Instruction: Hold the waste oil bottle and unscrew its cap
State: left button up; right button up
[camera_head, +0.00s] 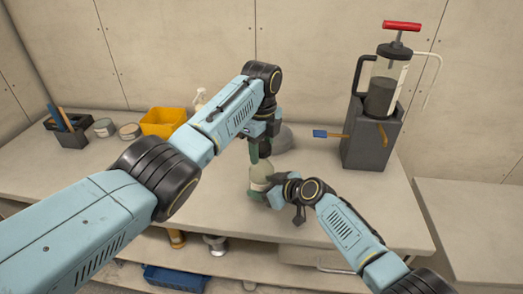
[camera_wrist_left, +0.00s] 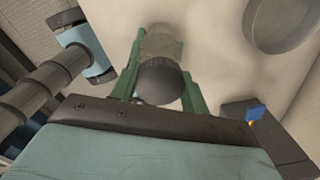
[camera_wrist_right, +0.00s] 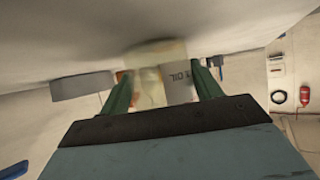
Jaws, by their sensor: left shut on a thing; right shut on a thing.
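The waste oil bottle (camera_head: 260,174) is pale and translucent and stands on the bench near its front edge. In the right wrist view the bottle (camera_wrist_right: 160,68) shows a white label reading "OIL". My right gripper (camera_head: 266,190) is shut on the bottle's body from the right, its green fingers on either side. My left gripper (camera_head: 257,152) comes down from above and is shut at the bottle's top. In the left wrist view its green fingers flank the dark round cap (camera_wrist_left: 160,80). The cap is hidden in the head view, and I cannot tell how far it is turned.
A grey stand with a red-handled pump (camera_head: 380,97) is at the right rear. A yellow bin (camera_head: 163,121), tins (camera_head: 130,131) and a dark tool caddy (camera_head: 70,130) stand at the left. A blue tray (camera_head: 175,279) sits below the bench.

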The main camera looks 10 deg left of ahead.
aim_at(261, 147)
pick_arm(q)
jog(key=shift+r, duration=0.1)
jog(key=shift+r, duration=1.9)
pick_arm(e)
jog(key=o, duration=1.5)
jog(key=shift+c, duration=0.2)
